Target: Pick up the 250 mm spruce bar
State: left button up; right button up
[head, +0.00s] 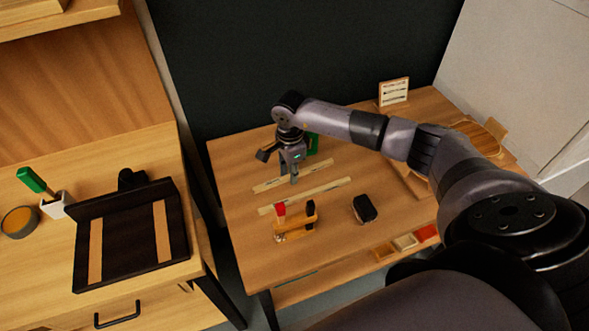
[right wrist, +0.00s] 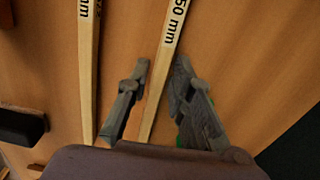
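Two pale wooden bars lie side by side on the bench. In the head view, my right gripper (head: 294,176) points down at the farther bar (head: 266,186); the nearer bar (head: 330,187) lies apart from it. In the right wrist view, my right gripper (right wrist: 162,66) is open, with one finger on each side of a bar (right wrist: 156,96) whose printed label shows "50 mm"; its first digit is cut off by the frame edge. My left gripper is out of view.
A clamp-like tool with orange and red parts (head: 296,222) and a black block (head: 364,208) stand in front of the bars. A green item (head: 312,144) is just behind my gripper. Small coloured trays (head: 404,243) sit at the front edge. A side bench holds a dark tray (head: 130,245).

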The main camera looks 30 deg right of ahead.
grip_shut()
